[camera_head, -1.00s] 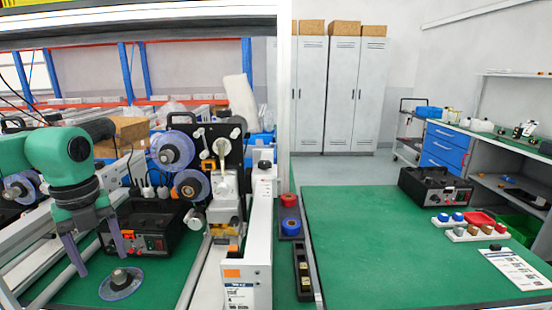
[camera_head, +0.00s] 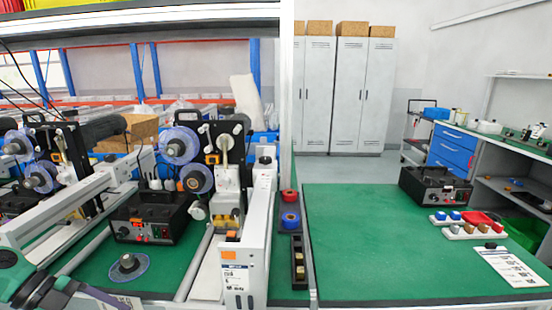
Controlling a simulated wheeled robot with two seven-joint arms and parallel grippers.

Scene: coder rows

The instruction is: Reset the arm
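My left arm, green and dark grey, shows only at the lower left corner of the head view. A dark purple-grey finger part of my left gripper (camera_head: 92,294) lies low near the bottom edge. Its opening cannot be made out. My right gripper and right arm are not in view. The tape reel (camera_head: 128,267) lies flat on the green mat at the left, apart from my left arm.
A coder machine with purple reels (camera_head: 180,145) stands at centre left, with a black control box (camera_head: 150,218) before it. The green table (camera_head: 400,245) at right is mostly clear. It bears another black box (camera_head: 436,188), a white tray of small parts (camera_head: 472,231) and a printed sheet (camera_head: 512,266).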

